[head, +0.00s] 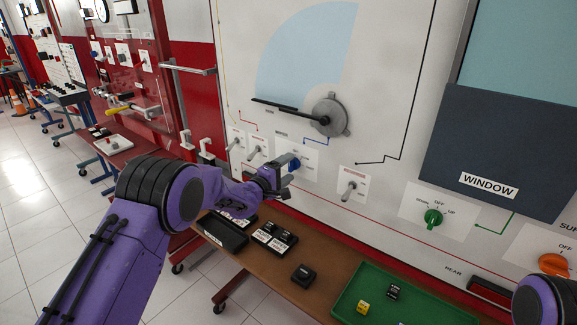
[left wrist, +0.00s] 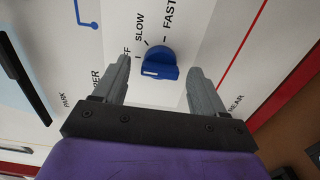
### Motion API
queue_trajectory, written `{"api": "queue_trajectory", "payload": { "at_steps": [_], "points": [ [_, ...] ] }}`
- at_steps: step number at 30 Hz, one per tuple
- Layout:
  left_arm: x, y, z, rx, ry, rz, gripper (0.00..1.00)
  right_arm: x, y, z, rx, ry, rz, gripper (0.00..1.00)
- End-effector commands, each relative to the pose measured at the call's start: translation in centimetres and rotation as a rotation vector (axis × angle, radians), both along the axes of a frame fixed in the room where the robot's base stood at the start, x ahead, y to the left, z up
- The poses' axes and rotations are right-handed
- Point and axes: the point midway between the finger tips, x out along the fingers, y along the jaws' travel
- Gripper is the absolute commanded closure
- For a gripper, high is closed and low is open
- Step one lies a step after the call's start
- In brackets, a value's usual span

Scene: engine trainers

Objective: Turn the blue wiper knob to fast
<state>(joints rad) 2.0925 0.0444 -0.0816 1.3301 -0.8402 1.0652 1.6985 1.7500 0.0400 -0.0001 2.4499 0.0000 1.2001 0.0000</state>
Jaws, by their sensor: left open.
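The blue wiper knob (left wrist: 158,62) is on a white label plate with OFF, SLOW and FAST marks. Its white mark shows at the lower left of the knob, on the side of OFF. My left gripper (head: 289,171) is open at the panel. In the left wrist view its two fingers stand on either side of the knob, with a gap visible on each side. In the head view the knob (head: 293,164) is partly hidden by the gripper. My right gripper is not in view; only part of that arm shows at the lower right.
Toggle switches (head: 348,190) flank the wiper plate. A wiper arm and grey motor disc (head: 329,117) are above it. A green knob (head: 433,217) and an orange knob (head: 555,266) are to the right. Below, a brown bench (head: 262,278) holds black boxes and a green tray (head: 420,312).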

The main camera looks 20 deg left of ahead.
Motion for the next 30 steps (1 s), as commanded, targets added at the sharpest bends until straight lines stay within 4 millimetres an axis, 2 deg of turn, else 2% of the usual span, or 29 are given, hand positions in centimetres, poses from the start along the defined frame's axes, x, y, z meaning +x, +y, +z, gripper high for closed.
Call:
{"api": "queue_trajectory", "payload": {
  "at_steps": [4, 12, 17, 18, 30],
  "points": [
    [1.09, -0.39, -0.02, -0.001, 0.000, 0.001, 0.29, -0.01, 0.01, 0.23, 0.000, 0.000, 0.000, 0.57],
    [1.24, -0.47, -0.06, -0.002, 0.001, 0.001, 0.29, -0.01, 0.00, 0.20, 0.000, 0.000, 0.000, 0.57],
    [1.23, -0.46, -0.06, -0.002, 0.001, 0.001, 0.81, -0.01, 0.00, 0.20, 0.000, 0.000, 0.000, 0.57],
    [1.22, -0.45, -0.06, -0.002, 0.001, 0.001, 0.85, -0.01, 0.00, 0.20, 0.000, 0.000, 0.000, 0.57],
    [1.20, -0.41, -0.15, 0.064, -0.023, 0.002, 0.85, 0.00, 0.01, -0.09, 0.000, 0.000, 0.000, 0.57]
  ]
}}
